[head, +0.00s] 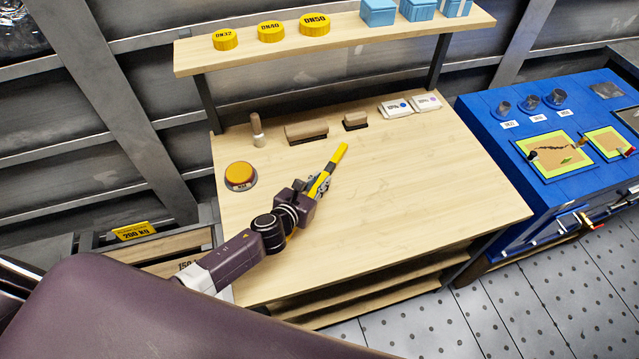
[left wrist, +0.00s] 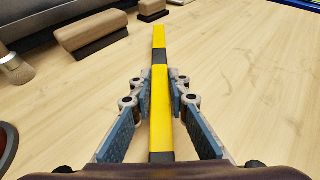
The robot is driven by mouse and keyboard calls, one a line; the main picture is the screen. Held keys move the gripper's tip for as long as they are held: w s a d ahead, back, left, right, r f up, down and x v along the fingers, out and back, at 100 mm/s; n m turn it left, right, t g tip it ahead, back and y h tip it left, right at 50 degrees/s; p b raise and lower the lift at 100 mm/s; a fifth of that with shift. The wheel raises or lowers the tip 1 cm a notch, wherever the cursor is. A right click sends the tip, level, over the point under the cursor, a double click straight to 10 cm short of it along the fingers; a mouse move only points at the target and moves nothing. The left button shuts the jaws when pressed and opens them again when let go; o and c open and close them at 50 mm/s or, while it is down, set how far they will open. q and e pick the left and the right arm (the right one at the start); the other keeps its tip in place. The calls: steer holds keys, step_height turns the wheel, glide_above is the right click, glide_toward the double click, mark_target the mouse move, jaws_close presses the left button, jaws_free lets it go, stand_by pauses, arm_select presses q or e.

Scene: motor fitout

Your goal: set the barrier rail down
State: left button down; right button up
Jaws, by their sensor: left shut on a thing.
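The barrier rail (head: 340,155) is a thin yellow bar with black bands. My left gripper (head: 319,185) is shut on it over the wooden workbench (head: 400,200). In the left wrist view the rail (left wrist: 160,105) runs lengthwise between the two blue-padded fingers and points away past the fingertips. Its near end is hidden by the gripper's body. I cannot tell whether the rail touches the bench top or is held just above it. My right gripper is not in view.
An orange button (head: 240,175), a brush (head: 257,130), two brown blocks (head: 306,132) and white labelled boxes (head: 410,106) stand along the bench's back and left. A shelf (head: 345,37) with yellow caps and blue bins hangs above. The bench's middle and right are clear.

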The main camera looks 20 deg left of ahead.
arm_select(q)
steer(key=shift+f, duration=0.15)
steer(key=c, duration=1.8)
jaws_free()
steer(key=shift+c, duration=0.2)
steer(key=shift+s+r, duration=0.1)
steer(key=shift+r, duration=0.1)
steer(key=v, duration=1.1)
steer(key=shift+s+r, duration=0.1)
steer(key=shift+s, duration=0.25)
